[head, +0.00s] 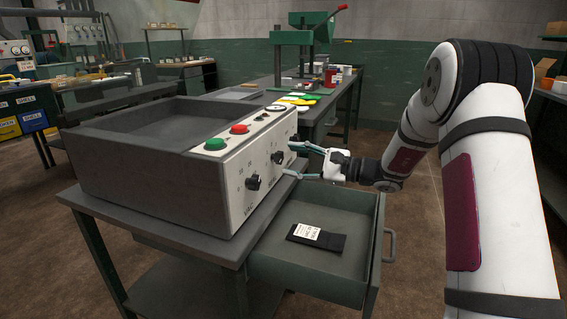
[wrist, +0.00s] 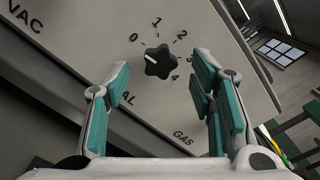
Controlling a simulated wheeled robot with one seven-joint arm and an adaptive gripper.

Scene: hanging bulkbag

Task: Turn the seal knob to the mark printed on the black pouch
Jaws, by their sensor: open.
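The seal knob (wrist: 160,61) is a black lobed knob on the machine's pale front panel. Its white line points up-left, near the 0 of a printed 0 to 4 scale. The word below it is partly hidden and ends in "AL". In the head view the knob (head: 277,157) is left of my gripper. My gripper (head: 293,160) is open and empty, pointing at the panel. Its teal fingers (wrist: 163,100) are either side of the knob's line, apart from it. The black pouch (head: 330,242) lies in the open drawer; its white label is too small to read.
The VAC knob (head: 252,182) is on the panel to the left. Green (head: 214,144) and red (head: 239,129) buttons sit on top. The open drawer (head: 300,272) is below my gripper. A bench with a green press (head: 303,40) stands behind.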

